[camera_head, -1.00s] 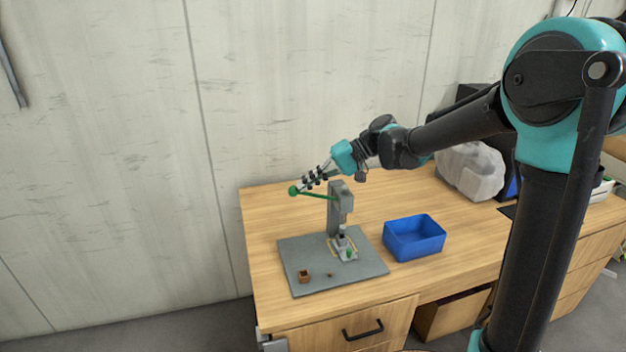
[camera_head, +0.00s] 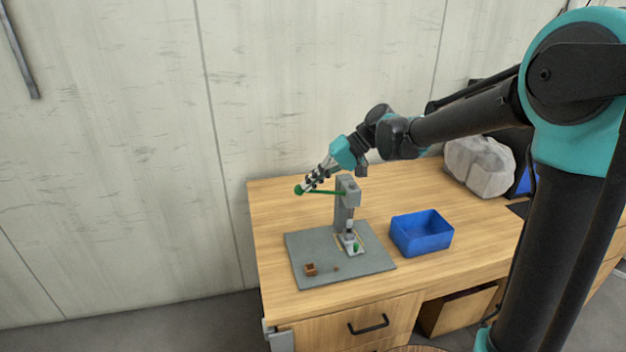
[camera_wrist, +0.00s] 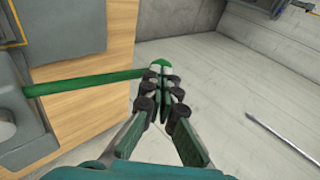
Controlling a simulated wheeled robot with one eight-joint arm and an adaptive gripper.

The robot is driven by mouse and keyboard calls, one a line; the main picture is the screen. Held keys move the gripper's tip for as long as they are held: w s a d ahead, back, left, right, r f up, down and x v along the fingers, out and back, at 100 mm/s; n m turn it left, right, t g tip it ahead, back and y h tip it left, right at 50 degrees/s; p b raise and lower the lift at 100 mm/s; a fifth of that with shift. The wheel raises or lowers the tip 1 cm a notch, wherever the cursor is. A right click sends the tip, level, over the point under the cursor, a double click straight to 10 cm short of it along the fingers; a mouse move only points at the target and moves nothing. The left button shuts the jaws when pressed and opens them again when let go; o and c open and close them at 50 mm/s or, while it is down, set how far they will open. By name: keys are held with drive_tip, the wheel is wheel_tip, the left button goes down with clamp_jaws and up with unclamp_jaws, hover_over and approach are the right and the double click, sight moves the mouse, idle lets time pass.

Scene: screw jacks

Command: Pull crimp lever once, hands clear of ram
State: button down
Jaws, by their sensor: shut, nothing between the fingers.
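The crimp press (camera_head: 345,205) is a grey upright column on a grey base plate (camera_head: 315,258). Its green lever (camera_head: 328,192) sticks out left from the column, nearly level, and ends in a green knob (camera_head: 298,190). My gripper (camera_head: 309,185) is at the lever's outer end, beside the knob, well away from the ram (camera_head: 349,226). In the wrist view, the fingers (camera_wrist: 162,78) are together and appear to rest on top of the lever (camera_wrist: 85,80) near its knob (camera_wrist: 161,64); nothing is gripped. Exact contact is hard to tell. A small part with a green piece (camera_head: 356,247) sits below the ram.
A small brown block (camera_head: 311,269) and a tiny brown piece (camera_head: 337,268) lie on the plate's front. A blue bin (camera_head: 421,234) stands right of the plate on the wooden bench (camera_head: 275,225). A pale wrapped bundle (camera_head: 480,165) is at the back right.

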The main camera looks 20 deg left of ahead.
wheel_tip(320, 180, down, 7)
drive_tip(key=s+a+t+h, duration=0.1)
drive_tip(key=t+h, duration=0.2)
drive_tip(key=h, duration=0.2)
drive_tip(key=shift+a+f, duration=0.15)
drive_tip(key=shift+f, duration=0.05)
drive_tip(key=c, duration=2.3)
unclamp_jaws()
drive_tip(key=shift+f, duration=0.15)
drive_tip(key=shift+w, duration=0.15)
clamp_jaws()
drive_tip(key=v, duration=1.2)
drive_tip(key=shift+s, duration=0.2)
